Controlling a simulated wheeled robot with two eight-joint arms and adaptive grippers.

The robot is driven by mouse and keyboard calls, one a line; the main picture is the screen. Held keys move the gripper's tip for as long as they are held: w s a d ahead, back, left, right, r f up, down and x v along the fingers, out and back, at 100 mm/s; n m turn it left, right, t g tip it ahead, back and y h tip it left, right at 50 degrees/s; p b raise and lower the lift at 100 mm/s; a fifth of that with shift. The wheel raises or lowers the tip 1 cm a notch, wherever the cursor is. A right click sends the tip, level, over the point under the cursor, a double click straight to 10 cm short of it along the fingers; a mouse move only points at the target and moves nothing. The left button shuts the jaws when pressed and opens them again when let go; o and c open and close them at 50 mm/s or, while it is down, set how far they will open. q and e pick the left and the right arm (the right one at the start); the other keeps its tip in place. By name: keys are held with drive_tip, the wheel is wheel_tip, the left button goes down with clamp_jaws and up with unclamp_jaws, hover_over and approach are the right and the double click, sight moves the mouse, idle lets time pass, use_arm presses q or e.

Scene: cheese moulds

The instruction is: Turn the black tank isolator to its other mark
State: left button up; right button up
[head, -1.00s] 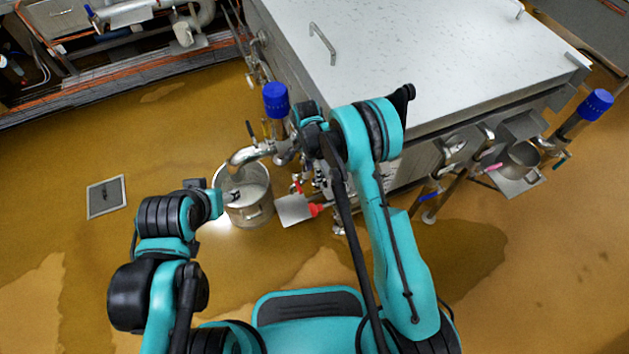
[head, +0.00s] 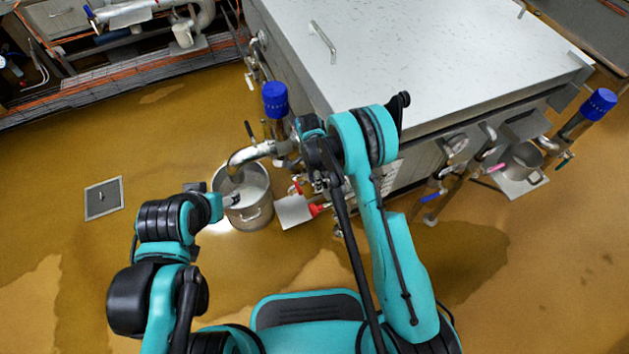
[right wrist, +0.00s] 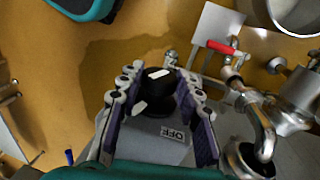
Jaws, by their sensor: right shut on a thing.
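The black tank isolator (right wrist: 157,84) is a round knob in the right wrist view. It has a white bar on its top and another white mark lower on its side. It sits on a grey housing with a white label (right wrist: 174,133) reading OFF, upside down in the view. My right gripper (right wrist: 161,76) is shut on the isolator, one finger on each side. In the head view my right gripper (head: 322,160) is at the tank's near left corner, and my arm hides the isolator. My left gripper (head: 230,200) is over the steel pot; its fingers are too small to judge.
The steel tank (head: 440,55) fills the upper right. A steel pot (head: 262,211) stands on the floor under an outlet pipe. A red-handled valve (right wrist: 222,47) and pipes are close to my right gripper. Open floor lies at the left.

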drive_tip(key=t, duration=0.1)
drive_tip(key=t+y, duration=0.1)
drive_tip(key=t, duration=0.1)
drive_tip(key=shift+s+d+t, duration=0.1)
drive_tip(key=shift+s+t, duration=0.15)
drive_tip(key=shift+t, duration=0.15)
drive_tip(key=o, duration=1.2)
drive_tip(key=shift+c, duration=0.2)
drive_tip(key=shift+r, duration=0.1)
wheel_tip(320, 180, up, 12)
drive_tip(key=s, duration=0.2)
drive_tip(key=shift+d+f, duration=0.2)
drive_tip(key=shift+d, duration=0.05)
